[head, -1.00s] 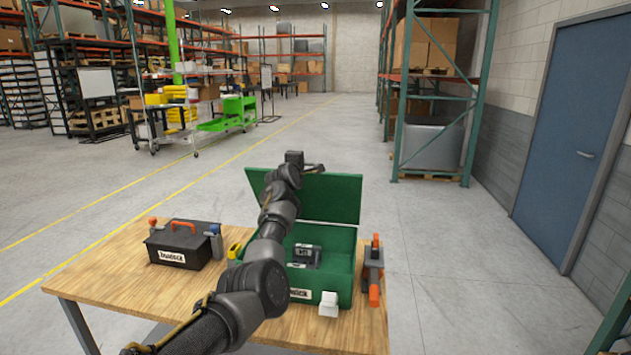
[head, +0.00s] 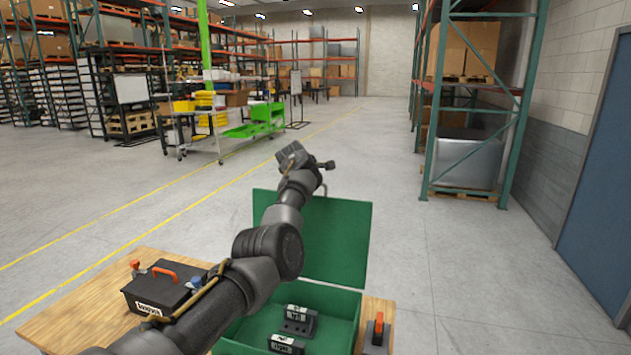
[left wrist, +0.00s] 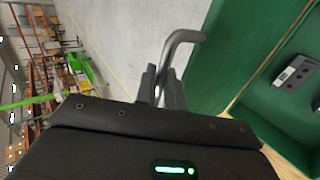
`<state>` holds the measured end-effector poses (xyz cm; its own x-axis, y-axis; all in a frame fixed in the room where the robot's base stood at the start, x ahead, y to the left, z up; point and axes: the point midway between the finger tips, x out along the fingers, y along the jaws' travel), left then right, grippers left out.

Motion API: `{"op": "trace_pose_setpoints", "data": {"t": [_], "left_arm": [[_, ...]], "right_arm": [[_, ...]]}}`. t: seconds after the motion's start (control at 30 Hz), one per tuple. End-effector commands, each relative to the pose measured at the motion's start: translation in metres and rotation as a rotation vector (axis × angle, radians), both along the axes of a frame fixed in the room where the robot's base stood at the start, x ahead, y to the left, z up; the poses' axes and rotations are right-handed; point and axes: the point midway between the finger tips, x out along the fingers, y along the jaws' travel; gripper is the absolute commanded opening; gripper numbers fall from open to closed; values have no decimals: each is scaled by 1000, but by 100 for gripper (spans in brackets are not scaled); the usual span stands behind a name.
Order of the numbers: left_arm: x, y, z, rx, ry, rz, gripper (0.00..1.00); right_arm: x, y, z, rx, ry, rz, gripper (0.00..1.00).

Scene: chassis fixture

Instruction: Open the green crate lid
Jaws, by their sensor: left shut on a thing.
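The green crate (head: 340,318) stands on the table with its green lid (head: 335,240) raised, standing up at the far side, so the inside shows. The lid also shows at the right of the left wrist view (left wrist: 228,50). My left gripper (head: 323,172) is at the lid's top edge, its arm crossing in front of the lid's left part. In the left wrist view my left gripper (left wrist: 163,88) is shut on a grey bent handle (left wrist: 182,40) beside the lid. My right gripper is not in view.
Inside the crate lie dark blocks with white labels (head: 298,320). A black toolbox (head: 160,292) with an orange handle sits on the wooden table (head: 60,318) at left. An orange-and-black tool (head: 377,335) stands right of the crate. Open floor lies behind the table.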

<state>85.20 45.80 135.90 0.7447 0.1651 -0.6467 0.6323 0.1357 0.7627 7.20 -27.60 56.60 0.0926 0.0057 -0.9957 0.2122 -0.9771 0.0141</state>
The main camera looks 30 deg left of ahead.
Motion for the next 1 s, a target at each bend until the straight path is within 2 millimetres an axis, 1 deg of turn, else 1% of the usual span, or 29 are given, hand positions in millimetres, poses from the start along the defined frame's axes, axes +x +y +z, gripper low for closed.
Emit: {"op": "trace_pose_setpoints", "data": {"t": [0.03, 0.47, 0.5, 0.57, 0.6, 0.87, 1.0], "left_arm": [[-1, 1, -5, -4, 12, 4, 0], [-2, 0, -7, -6, 20, -1, 0], [-2, 0, -7, -6, 20, -1, 16], [-2, 0, -6, -6, 19, 0, 24], [-2, 0, -6, -5, 18, 0, 26], [-3, 1, -4, -4, 15, 2, 26], [-10, 1, 1, -1, 15, 5, 26]], "right_arm": [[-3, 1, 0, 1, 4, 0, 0], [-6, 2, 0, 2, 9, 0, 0], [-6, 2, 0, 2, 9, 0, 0], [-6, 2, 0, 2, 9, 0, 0], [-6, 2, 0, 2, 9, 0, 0], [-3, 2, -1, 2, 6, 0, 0], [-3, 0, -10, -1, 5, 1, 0]]}}
